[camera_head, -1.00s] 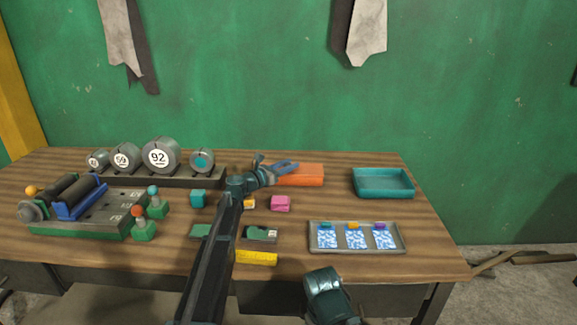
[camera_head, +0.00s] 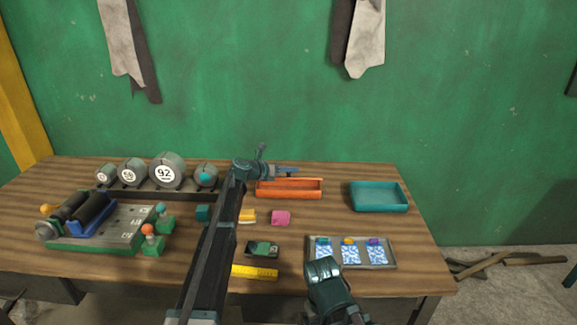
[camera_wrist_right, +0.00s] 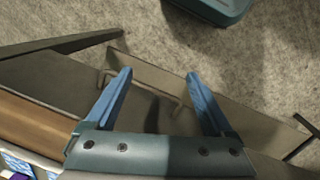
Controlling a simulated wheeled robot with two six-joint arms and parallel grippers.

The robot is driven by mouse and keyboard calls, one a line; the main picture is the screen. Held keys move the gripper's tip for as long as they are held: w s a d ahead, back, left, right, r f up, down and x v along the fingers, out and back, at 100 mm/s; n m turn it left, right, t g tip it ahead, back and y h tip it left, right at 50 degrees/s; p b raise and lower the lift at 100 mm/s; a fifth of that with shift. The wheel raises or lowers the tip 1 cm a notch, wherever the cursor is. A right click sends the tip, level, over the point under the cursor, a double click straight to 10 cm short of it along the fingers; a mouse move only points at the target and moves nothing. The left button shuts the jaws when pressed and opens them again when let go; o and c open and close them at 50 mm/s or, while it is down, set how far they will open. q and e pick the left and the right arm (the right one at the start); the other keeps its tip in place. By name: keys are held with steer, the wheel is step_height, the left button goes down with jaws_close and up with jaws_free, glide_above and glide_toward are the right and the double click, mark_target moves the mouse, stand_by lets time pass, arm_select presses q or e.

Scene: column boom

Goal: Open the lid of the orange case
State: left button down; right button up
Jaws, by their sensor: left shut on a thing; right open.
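The orange case (camera_head: 289,194) stands at the back middle of the table, and its inside shows as a darker trough behind the front wall. A thin orange strip along its back edge looks like the raised lid (camera_head: 306,180), seen nearly edge-on. My left gripper (camera_head: 288,171) is at the back of the case, shut on the lid; its blue fingers partly cover the contact. My right gripper (camera_wrist_right: 160,74) is open and empty in the right wrist view, over the floor and table framework.
A teal tray (camera_head: 379,207) stands right of the case. A metal tray with patterned cards (camera_head: 391,264) is front right. Numbered round weights (camera_head: 168,171) stand at back left.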

arm_select(q)
steer(key=shift+w+r+n+g+p, duration=0.3)
steer(key=shift+w+g+p, duration=0.15)
steer(key=shift+p, duration=0.2)
steer(key=shift+s, duration=0.1)
steer(key=c, duration=0.5)
jaws_free()
steer(key=shift+f, duration=0.1)
steer(key=shift+p+v, duration=2.85)
steer(key=shift+v, duration=4.05)
steer(key=shift+d, duration=0.1)
